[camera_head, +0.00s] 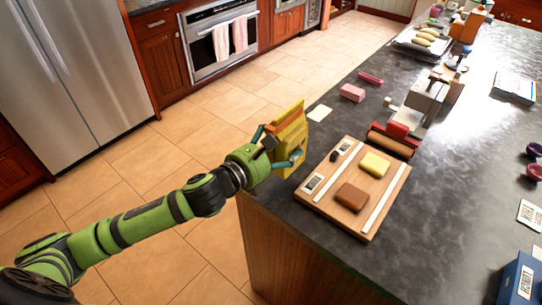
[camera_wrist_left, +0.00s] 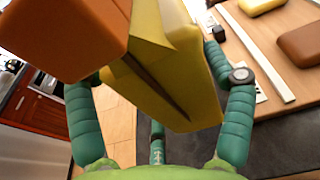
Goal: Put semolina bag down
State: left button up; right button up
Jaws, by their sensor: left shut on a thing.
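The semolina bag (camera_head: 291,139) is a yellow packet with an orange-brown part at its top. My left gripper (camera_head: 281,149) is shut on it, at the left edge of the dark counter (camera_head: 437,184). In the left wrist view the yellow bag (camera_wrist_left: 160,70) sits between the teal fingers of my left gripper (camera_wrist_left: 160,85), with the orange-brown part (camera_wrist_left: 62,36) at upper left. I cannot tell whether the bag touches the counter. My right gripper is not in view.
A wooden board (camera_head: 336,203) with a yellow block (camera_head: 375,164) and a brown block (camera_head: 352,196) lies right of the bag. A white card (camera_head: 320,113) and a pink block (camera_head: 352,92) lie behind. A rolling pin (camera_head: 390,144) lies beyond the board. Open floor is left of the counter.

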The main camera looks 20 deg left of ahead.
pick_arm(q)
jog(key=f, duration=0.1)
jog(key=a+f, duration=0.1)
jog(key=f, duration=0.1)
jog(key=a+f, duration=0.1)
jog(key=shift+w+f, duration=0.3)
jog(key=shift+f, duration=0.15)
jog(key=shift+f, duration=0.15)
jog(key=o, duration=1.5)
jog(key=shift+f, duration=0.15)
